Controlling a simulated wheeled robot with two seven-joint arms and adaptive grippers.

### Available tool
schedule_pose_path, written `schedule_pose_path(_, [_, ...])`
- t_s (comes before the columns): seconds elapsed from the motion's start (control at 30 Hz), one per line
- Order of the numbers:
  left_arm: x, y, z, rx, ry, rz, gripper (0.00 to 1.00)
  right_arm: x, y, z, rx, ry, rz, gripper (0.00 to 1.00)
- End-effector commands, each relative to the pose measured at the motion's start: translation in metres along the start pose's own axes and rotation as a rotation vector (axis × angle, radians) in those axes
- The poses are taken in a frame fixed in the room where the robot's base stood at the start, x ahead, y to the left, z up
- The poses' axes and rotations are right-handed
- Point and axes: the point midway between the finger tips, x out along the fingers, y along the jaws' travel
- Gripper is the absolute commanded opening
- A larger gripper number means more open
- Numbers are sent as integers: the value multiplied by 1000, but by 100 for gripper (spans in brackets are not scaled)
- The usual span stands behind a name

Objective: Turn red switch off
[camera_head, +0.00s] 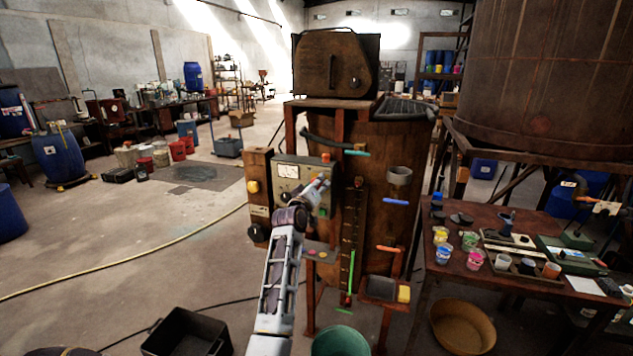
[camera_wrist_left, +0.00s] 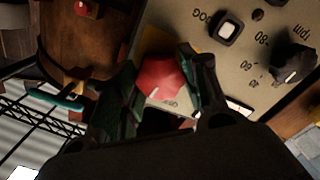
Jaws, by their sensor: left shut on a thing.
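The red switch (camera_wrist_left: 161,82) is a faceted red knob on the pale control panel (camera_head: 289,171). In the left wrist view it sits between the two dark fingers of my left gripper (camera_wrist_left: 157,88), which are shut on it. In the head view my left gripper (camera_head: 320,184) reaches the right part of the panel, and it covers most of the switch there. The panel also shows in the left wrist view (camera_wrist_left: 252,62), with printed numbers around a dark dial knob (camera_wrist_left: 294,62). My right gripper is not in view.
A small square white-topped button (camera_wrist_left: 227,31) is on the panel near the switch. A wooden vat (camera_head: 384,222) stands right of the panel. A table (camera_head: 433,268) with colored cups is farther right. A black crate (camera_head: 188,333) and a green bucket (camera_head: 340,341) are on the floor.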

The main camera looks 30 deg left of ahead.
Motion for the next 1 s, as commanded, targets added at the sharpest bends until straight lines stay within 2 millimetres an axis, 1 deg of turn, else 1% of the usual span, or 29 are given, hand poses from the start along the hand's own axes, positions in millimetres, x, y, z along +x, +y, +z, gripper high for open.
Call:
schedule_pose_path(0.03, [0, 2, -2, -37, -2, -2, 19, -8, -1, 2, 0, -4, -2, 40])
schedule_pose_path(0.17, [0, 2, -2, -133, -2, -1, 19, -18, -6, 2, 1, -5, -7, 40])
schedule_pose_path(0.3, [0, 2, -2, -238, -2, -1, 19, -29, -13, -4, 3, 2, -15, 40])
schedule_pose_path(0.43, [0, 2, -2, -337, -1, -2, 19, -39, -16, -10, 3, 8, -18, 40])
schedule_pose_path(0.8, [0, 2, -2, -626, -1, -2, 19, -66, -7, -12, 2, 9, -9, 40])
schedule_pose_path(1.0, [0, 2, -1, -754, -1, -1, 19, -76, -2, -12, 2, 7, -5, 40])
